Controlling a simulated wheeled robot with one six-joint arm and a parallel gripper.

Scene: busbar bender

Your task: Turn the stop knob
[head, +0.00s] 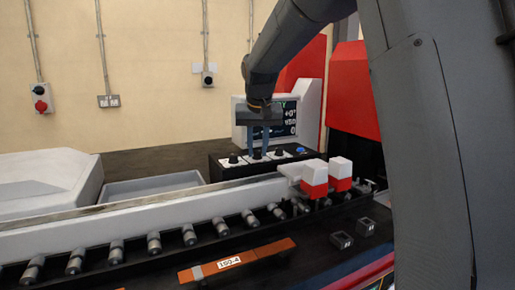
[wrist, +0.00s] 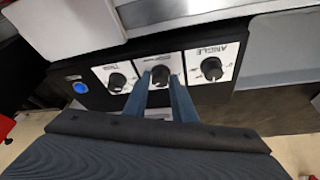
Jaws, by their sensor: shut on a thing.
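A black control box (head: 222,172) carries three black knobs on white plates, in a row. The middle knob (wrist: 160,76) sits between the two blue fingers of my gripper (wrist: 162,88), which is shut on it from above. Its label is partly covered and too small to read, so I cannot confirm that it is the stop knob. The knob (wrist: 211,69) to its right in the wrist view is labelled ANGLE. The third knob (wrist: 117,82) is to its left. In the head view my gripper (head: 258,154) points straight down at the box, hiding most of the middle knob.
A blue button (head: 301,150) is at the box's right end. A display (head: 290,116) stands right behind the knobs. Red-and-white blocks (head: 314,178) and a roller rail (head: 188,235) are in front. A grey tray (head: 150,186) is to the left.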

